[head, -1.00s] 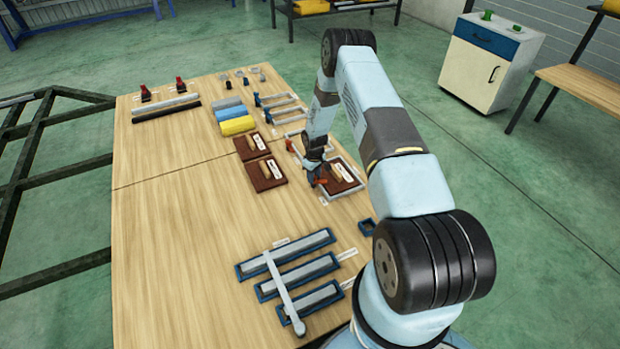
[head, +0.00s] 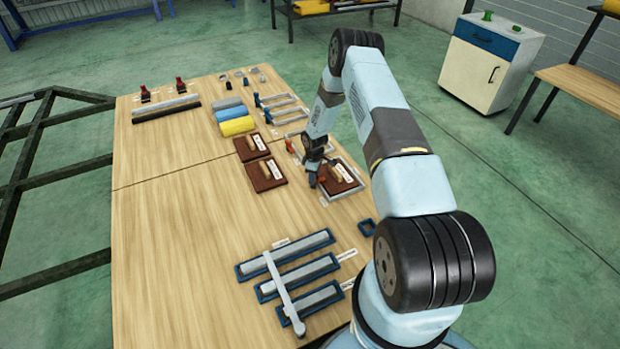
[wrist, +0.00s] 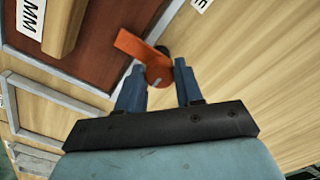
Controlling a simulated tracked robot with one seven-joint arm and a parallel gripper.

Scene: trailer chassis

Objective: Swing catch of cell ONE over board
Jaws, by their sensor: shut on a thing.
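An orange catch (wrist: 157,70) shows in the wrist view, its flat arm reaching over the pale rim to the edge of a brown board (wrist: 92,50). My gripper (wrist: 160,80) is shut on the catch, with a blue finger on each side of it. In the head view my gripper (head: 314,180) is low at the near left of the framed brown board (head: 350,187), which has a wooden handle and a white label. My gripper mostly hides the catch there. A label ending in "E" shows partly in the wrist view (wrist: 202,4); the rest is cut off.
Two more brown boards (head: 266,184) lie left of my gripper. A second orange catch (head: 289,146) stands behind it. Blue-edged trays (head: 243,271) with grey bars lie at the front. The table's left middle (head: 170,220) is clear.

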